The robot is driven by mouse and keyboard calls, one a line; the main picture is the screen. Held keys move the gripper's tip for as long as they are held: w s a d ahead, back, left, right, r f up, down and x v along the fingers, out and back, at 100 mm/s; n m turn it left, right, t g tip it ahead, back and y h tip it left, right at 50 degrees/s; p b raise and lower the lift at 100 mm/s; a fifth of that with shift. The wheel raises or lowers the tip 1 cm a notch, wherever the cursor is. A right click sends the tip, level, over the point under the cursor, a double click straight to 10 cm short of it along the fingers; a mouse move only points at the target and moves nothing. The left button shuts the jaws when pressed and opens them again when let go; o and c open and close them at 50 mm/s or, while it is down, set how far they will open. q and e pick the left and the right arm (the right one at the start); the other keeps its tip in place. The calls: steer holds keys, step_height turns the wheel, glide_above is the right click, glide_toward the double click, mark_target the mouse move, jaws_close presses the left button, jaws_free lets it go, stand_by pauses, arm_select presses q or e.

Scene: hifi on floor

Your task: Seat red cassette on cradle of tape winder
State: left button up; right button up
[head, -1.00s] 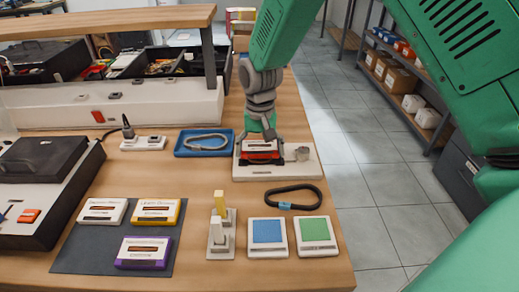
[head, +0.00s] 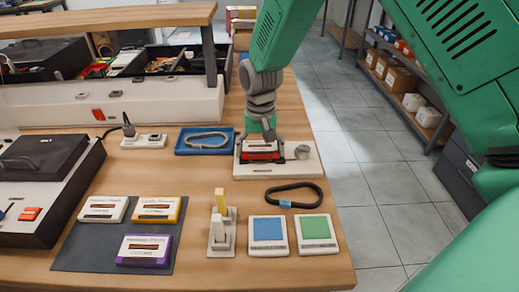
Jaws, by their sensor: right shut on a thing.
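The red cassette (head: 262,156) is at the back right of the bench, at the cradle of the tape winder (head: 305,170), a pale flat base with a round grey knob on its right. My right gripper (head: 263,141) reaches down from above and is shut on the red cassette. The cassette looks level and low on the winder; I cannot tell whether it rests fully in the cradle, because the gripper hides its upper part. My left gripper is not in view.
A blue tray (head: 180,149) with a cable loop lies just left of the winder. A black strap loop (head: 293,196) lies in front. A dark mat (head: 83,260) holds white, yellow and purple cassettes. Blue (head: 268,233) and green (head: 316,233) square pads lie at the front right.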

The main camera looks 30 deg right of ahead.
steer(key=shift+f, duration=0.2)
steer(key=o, duration=1.1)
steer(key=shift+c, duration=0.2)
steer(key=shift+r, duration=0.2)
step_height(320, 180, up, 18)
steer(key=p, duration=0.7)
steer(key=shift+f+p, duration=0.25)
steer(key=shift+p, duration=0.05)
